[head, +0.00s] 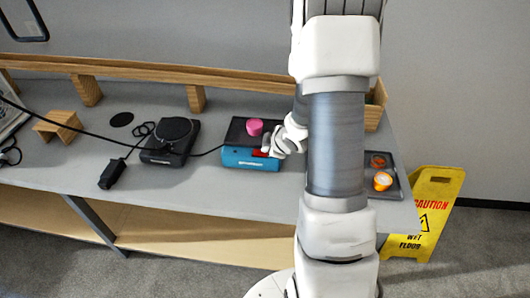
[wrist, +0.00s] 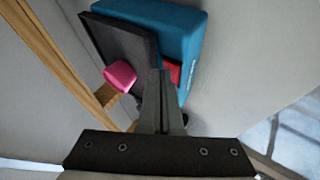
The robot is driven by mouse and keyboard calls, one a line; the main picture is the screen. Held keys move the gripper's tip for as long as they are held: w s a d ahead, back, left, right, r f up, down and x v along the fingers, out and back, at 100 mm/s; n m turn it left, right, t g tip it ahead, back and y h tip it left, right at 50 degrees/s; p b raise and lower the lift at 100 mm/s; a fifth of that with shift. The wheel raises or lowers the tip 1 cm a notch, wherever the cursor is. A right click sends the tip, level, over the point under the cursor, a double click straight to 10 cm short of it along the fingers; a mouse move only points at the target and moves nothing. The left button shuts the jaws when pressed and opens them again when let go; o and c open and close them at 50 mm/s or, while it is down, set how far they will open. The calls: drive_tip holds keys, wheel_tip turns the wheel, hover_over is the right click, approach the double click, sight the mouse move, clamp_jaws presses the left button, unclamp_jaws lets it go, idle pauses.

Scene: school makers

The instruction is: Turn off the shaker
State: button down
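The shaker is a blue box (head: 240,160) with a black platform on top, standing on the grey table. It also shows at the top of the wrist view (wrist: 180,25). A pink object (head: 254,127) sits on the platform. A red switch (wrist: 174,71) is on the shaker's front face, and it also shows in the head view (head: 260,154). My gripper (head: 268,149) is at the shaker's front right, close to the red switch. In the wrist view its fingers (wrist: 160,72) are together and empty, partly covering the switch. I cannot tell whether they touch it.
A black round-topped device (head: 172,138) with a cable stands left of the shaker, with a black adapter (head: 112,174) nearby. A wooden stand (head: 58,126) is farther left. A dark tray (head: 393,184) with orange items lies at the right. A yellow wet-floor sign (head: 432,208) stands beside the table.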

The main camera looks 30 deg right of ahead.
sight(264, 154)
drive_tip(key=shift+w+r+p, duration=0.1)
drive_tip(key=shift+r+p, duration=0.45)
drive_tip(key=shift+r, duration=0.1)
drive_tip(key=r+p, duration=0.2)
drive_tip(key=r, duration=0.1)
drive_tip(key=r+p, duration=0.2)
drive_tip(key=shift+w+a, duration=0.15)
drive_tip(key=shift+a, duration=0.15)
idle(0.6)
